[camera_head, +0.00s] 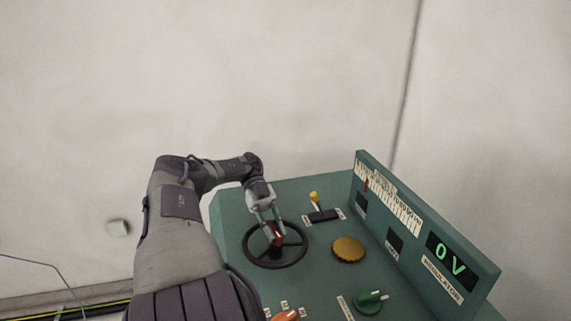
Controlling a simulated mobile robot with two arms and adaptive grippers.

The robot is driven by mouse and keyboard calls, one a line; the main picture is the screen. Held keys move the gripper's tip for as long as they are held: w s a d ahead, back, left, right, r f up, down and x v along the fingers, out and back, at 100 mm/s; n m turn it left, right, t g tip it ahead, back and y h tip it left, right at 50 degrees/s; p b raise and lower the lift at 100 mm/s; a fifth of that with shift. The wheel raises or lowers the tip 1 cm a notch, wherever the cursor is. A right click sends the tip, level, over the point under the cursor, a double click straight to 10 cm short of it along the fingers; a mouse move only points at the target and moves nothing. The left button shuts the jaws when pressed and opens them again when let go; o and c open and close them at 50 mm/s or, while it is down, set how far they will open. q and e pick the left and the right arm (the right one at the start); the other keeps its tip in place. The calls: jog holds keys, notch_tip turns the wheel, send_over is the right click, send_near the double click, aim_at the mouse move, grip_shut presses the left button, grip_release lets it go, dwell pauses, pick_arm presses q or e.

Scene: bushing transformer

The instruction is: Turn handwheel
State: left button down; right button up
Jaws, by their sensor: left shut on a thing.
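A dark handwheel (303,245) with spokes lies on the top of the green control console (325,200). My left gripper (273,235) reaches down over the wheel from its far side. My right gripper is not in view.
On the console are a yellow-tipped lever (315,199), a brass knob (348,249), a green knob (370,302) and an orange knob (286,314). The raised panel at right has a display (450,258) reading 0 V and a scale (390,197) with a red pointer. A pale wall stands behind.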

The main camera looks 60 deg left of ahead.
aim_at(275, 229)
pick_arm(q)
jog(key=c, duration=1.1)
grip_release()
jog(key=shift+r, duration=4.95)
